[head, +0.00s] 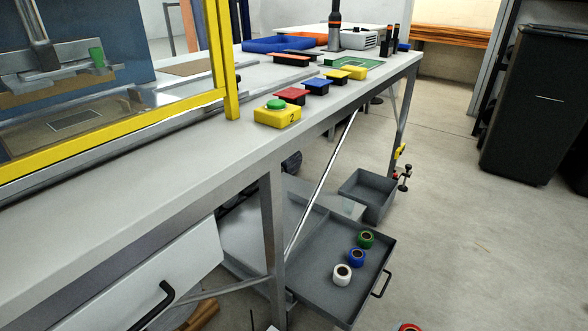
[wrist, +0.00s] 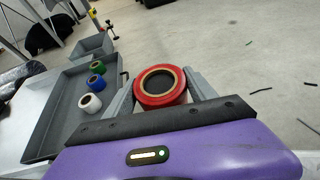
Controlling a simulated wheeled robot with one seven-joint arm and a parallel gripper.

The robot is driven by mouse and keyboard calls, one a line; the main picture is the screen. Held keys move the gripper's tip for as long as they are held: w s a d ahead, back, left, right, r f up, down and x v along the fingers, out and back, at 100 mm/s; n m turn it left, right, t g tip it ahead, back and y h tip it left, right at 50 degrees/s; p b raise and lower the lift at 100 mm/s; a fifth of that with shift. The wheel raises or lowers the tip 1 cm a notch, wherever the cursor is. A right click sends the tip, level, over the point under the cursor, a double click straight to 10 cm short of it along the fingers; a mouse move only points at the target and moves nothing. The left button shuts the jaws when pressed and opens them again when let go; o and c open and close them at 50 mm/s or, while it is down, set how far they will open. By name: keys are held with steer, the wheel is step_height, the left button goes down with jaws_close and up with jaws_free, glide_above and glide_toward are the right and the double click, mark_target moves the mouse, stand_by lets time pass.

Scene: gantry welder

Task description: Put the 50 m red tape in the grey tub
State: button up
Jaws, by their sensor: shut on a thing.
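The red tape (wrist: 160,86) is a red roll with a tan core, held between the two grey fingers of my gripper (wrist: 161,84) in the wrist view. Only its top edge (head: 409,327) shows at the bottom of the head view. The grey tub (head: 367,195) is an open box below the bench, behind the drawer; it also shows at the upper left of the wrist view (wrist: 93,46). My gripper is to the right of the drawer, apart from the tub. The tub's visible inside looks empty.
An open grey drawer (head: 318,285) holds green (head: 366,239), blue (head: 357,257) and white (head: 342,275) tape rolls. A bench leg (head: 273,235) and a diagonal brace stand left of the drawer. A clamp (head: 404,178) is beside the tub.

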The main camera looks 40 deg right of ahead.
steer(key=w+a+r+n+t+y+p, duration=0.25)
steer(key=w+a+r+p, duration=0.25)
steer(key=w+r, duration=0.4)
steer(key=w+a+r+n+t+y+p, duration=0.1)
steer(key=w+a+r+n+t+p, duration=0.4)
steer(key=r, duration=0.5)
steer(key=shift+w+a+r+n+t+y+p, duration=0.7)
steer(key=shift+w+a+r+n+y+p, duration=1.6)
steer(key=shift+a+r, duration=3.55)
steer(key=shift+w+a+r+n+t+y+p, duration=0.85)
steer(key=shift+w+a+r+p, duration=2.65)
steer(key=shift+r, duration=3.9)
steer(key=s+f+n+y+p, duration=0.1)
steer(key=s+f+y, duration=0.2)
steer(key=s+f, duration=0.6)
step_height(320, 180, down, 6)
steer(key=shift+s+r+n+p, duration=0.15)
steer(key=shift+s+n+p, duration=0.05)
steer(key=shift+n+p, duration=0.2)
